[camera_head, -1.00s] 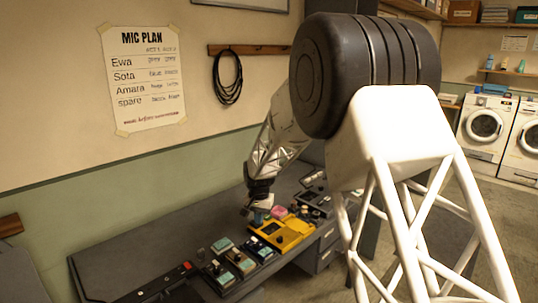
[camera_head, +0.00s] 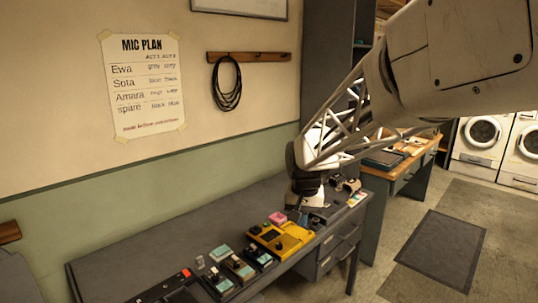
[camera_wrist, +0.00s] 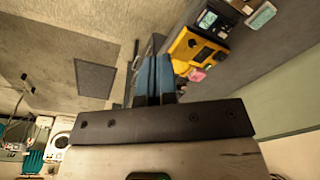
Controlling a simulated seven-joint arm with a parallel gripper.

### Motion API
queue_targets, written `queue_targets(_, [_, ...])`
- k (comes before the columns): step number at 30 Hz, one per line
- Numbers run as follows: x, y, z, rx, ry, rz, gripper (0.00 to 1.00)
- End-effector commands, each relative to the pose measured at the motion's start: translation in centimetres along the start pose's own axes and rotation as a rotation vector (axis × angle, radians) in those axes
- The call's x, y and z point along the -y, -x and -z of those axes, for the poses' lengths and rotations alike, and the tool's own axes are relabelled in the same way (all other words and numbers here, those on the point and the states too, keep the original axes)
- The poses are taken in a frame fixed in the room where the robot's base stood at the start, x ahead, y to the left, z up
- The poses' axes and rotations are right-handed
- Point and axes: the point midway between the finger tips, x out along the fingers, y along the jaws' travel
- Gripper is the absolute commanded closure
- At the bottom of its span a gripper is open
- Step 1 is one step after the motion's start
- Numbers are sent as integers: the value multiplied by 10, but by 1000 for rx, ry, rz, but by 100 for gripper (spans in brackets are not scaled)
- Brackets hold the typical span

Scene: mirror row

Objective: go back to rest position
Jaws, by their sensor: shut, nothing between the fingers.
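My gripper (camera_wrist: 156,80) shows in the wrist view as two blue fingers closed together with nothing between them. In the head view my gripper (camera_head: 297,214) is small and partly hidden by my wrist. It hangs near the right part of the long grey desk (camera_head: 130,255), close to the yellow device (camera_head: 278,238) and a pink block (camera_head: 277,218). My arm reaches in from the upper right of the head view. The wrist view shows the yellow device (camera_wrist: 190,45) to the right of the fingers.
Several small devices with teal tops (camera_head: 222,252) stand on the desk. A wooden-topped table (camera_head: 418,152) stands to its right, with washing machines (camera_head: 480,138) beyond. A dark mat (camera_head: 441,240) lies on the open floor. A cable (camera_head: 227,84) hangs on the wall.

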Motion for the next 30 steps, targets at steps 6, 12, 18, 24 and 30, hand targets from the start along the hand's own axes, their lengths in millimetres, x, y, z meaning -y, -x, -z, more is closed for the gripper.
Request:
queue_targets(6, [-30, 26, -46, -22, 19, 2, 100])
queue_targets(12, [-55, 43, -89, -42, 40, 3, 100])
queue_targets(18, [-78, 54, -134, -60, 60, 2, 100])
queue_targets(24, [-99, 61, -179, -81, 79, 1, 100])
queue_targets(30, [-117, 62, -224, -100, 99, -3, 100])
